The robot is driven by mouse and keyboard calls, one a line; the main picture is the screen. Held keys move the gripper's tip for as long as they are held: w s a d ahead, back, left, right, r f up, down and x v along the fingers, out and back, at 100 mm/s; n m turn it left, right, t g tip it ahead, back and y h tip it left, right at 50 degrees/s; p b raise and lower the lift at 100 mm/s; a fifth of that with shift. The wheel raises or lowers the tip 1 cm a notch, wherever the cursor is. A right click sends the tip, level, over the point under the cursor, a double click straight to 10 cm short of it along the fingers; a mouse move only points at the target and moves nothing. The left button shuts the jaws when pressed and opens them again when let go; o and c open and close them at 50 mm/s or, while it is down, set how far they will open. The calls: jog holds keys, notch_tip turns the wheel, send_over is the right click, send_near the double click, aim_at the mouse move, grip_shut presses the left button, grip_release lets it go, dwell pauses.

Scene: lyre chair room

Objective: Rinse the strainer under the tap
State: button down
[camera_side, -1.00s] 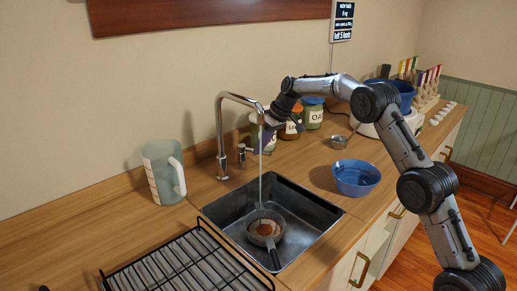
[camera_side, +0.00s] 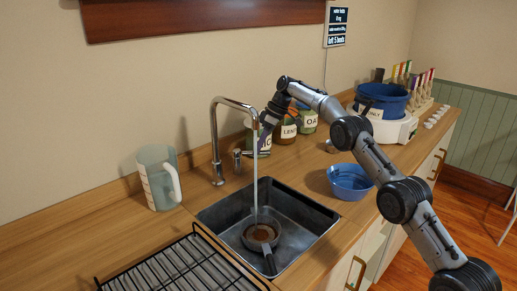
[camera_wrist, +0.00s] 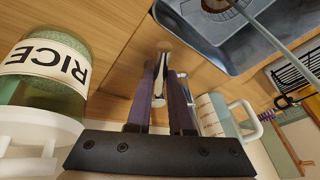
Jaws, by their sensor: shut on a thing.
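The strainer (camera_side: 261,236), with brown matter in its bowl, lies in the sink (camera_side: 318,222), its dark handle pointing to the front. Water (camera_side: 256,195) runs from the tap (camera_side: 214,140) down into it. Part of the strainer shows at the top of the wrist view (camera_wrist: 215,8). My gripper (camera_side: 257,150) is at the side of the tap, behind the stream. In the wrist view my gripper's dark fingers (camera_wrist: 163,75) are shut on the metal tap lever (camera_wrist: 158,98). The fingertips' exact contact is partly hidden.
A measuring jug (camera_side: 157,180) stands left of the tap. A wire rack (camera_side: 185,265) lies in front left of the sink. A blue bowl (camera_side: 349,184) stands to its right. Labelled jars (camera_side: 285,132) stand behind my gripper; the rice jar (camera_wrist: 45,65) is close in the wrist view.

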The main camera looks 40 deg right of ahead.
dwell(0.4)
jog(key=c, duration=0.8)
grip_release()
jog(key=s+d+r, duration=0.2)
jog(key=s+d, duration=0.4)
jog(key=d, duration=0.5)
jog(key=shift+s+d+r, duration=0.25)
jog(key=shift+s+r, duration=0.1)
